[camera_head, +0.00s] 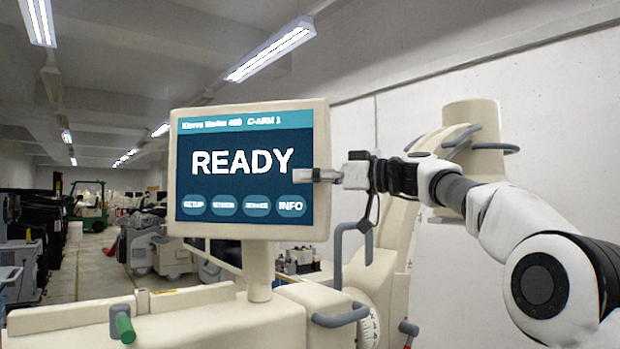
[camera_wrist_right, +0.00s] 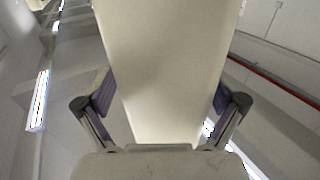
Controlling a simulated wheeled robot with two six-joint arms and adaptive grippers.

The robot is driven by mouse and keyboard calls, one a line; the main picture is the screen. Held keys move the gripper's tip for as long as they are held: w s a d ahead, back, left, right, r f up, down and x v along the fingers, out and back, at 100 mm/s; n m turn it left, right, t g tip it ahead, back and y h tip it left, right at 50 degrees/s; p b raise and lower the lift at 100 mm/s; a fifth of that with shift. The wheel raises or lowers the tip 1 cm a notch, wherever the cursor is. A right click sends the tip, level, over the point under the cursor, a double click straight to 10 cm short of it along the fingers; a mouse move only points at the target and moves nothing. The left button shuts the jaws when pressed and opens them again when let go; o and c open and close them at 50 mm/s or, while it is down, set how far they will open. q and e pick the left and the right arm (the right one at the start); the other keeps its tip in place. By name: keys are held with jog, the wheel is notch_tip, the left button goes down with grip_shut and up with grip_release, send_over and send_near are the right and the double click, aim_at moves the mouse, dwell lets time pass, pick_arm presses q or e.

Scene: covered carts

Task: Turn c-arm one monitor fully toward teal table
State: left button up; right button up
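The c-arm one monitor (camera_head: 320,205) has a cream frame and a blue screen reading READY, labelled C-ARM 1. Its screen faces my head camera almost squarely. It stands upright on a short post (camera_head: 259,272). My right gripper (camera_head: 318,175) reaches its right edge, with one finger lying in front of the screen. The other finger is hidden behind the monitor in the head view. My left gripper and the teal table are not in view.
The cream c-arm body (camera_head: 215,318) carries grey handles (camera_head: 342,315) and a green-ended lever (camera_head: 124,327) below the monitor. A thick cream column (camera_head: 472,120) stands behind my right arm. An aisle (camera_head: 105,270) with covered carts and a green forklift (camera_head: 88,208) lies at left.

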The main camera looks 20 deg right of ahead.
jog(key=w+d+b+v, duration=0.1)
jog(key=v, duration=0.7)
jog(key=shift+d+b, duration=0.35)
jog(key=shift+d, duration=0.05)
dwell(0.3)
jog(key=v, duration=1.2)
jog(key=shift+w, duration=0.1)
